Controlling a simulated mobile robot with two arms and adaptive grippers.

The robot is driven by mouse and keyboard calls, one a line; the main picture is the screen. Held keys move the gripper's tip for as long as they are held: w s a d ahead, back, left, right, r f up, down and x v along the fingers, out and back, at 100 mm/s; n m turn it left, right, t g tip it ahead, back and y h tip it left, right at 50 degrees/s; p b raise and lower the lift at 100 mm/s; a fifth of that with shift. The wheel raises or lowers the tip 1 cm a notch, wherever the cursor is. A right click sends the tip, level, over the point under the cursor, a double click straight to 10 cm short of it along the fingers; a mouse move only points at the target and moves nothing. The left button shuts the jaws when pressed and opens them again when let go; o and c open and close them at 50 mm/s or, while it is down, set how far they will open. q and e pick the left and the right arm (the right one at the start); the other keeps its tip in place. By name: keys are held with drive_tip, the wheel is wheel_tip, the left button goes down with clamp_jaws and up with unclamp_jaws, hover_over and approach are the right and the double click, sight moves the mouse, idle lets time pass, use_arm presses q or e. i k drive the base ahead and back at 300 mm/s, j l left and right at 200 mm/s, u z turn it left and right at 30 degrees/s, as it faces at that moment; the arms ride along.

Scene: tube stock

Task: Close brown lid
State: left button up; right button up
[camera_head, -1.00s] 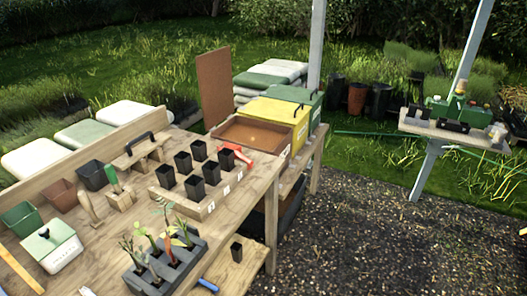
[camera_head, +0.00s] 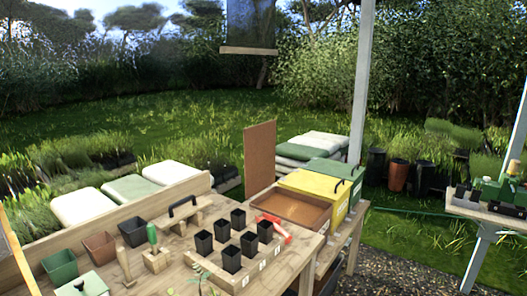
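The brown lid (camera_head: 259,160) stands upright, open, at the left rear side of a brown box (camera_head: 289,207) at the far right end of the workbench. The box is open at the top and its inside shows. A yellow lidded box (camera_head: 313,184) and a green lidded box (camera_head: 336,170) stand in a row behind it, both shut. Neither of my grippers shows in the view.
The wooden workbench (camera_head: 205,278) carries a tray of several black pots (camera_head: 231,258), a red tool (camera_head: 274,228), a green-handled tool (camera_head: 152,237) and larger pots (camera_head: 60,266). A post (camera_head: 361,85) rises behind the green box. Gravel lies right of the bench.

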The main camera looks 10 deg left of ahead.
sight(259, 140)
drive_tip(key=i+l, duration=1.1)
drive_tip(key=i, duration=0.25)
